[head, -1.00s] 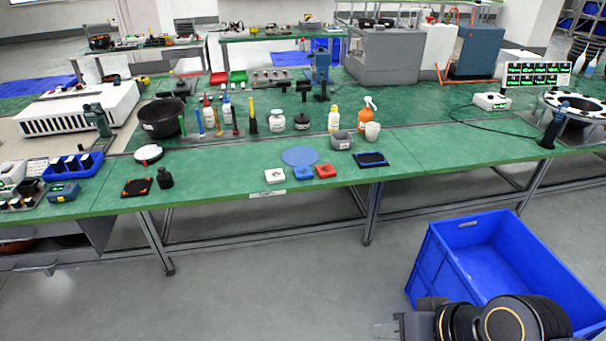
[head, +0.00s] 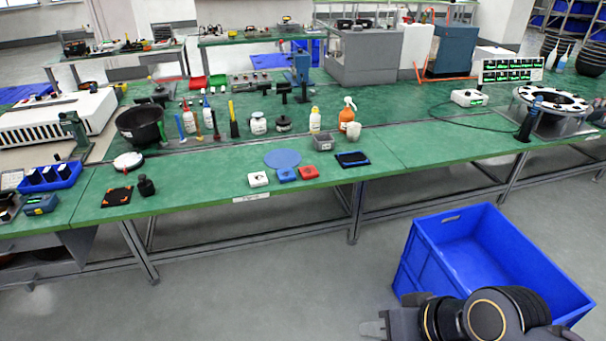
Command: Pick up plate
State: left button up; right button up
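A flat round blue plate (head: 283,158) lies on the green bench (head: 215,176), near its front edge. My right gripper (head: 372,328) shows at the bottom of the head view, well below and in front of the bench and away from the plate. Its fingers point left and look small and dark, so I cannot tell whether they are open or shut. My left gripper is out of the picture.
White, blue and red small boxes (head: 285,175) sit just in front of the plate. A grey cup, a white cup and a black-blue tray (head: 352,159) stand to its right. Bottles stand behind. A large blue crate (head: 420,262) is on the floor beside my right arm.

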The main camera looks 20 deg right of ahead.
aim_at(259, 179)
jog(key=i+j+z, duration=0.35)
jog(key=i+j, duration=0.3)
jog(key=i, duration=0.2)
jog(key=i+j+z, duration=0.3)
jog(key=i+j, duration=0.4)
jog(key=j, duration=0.2)
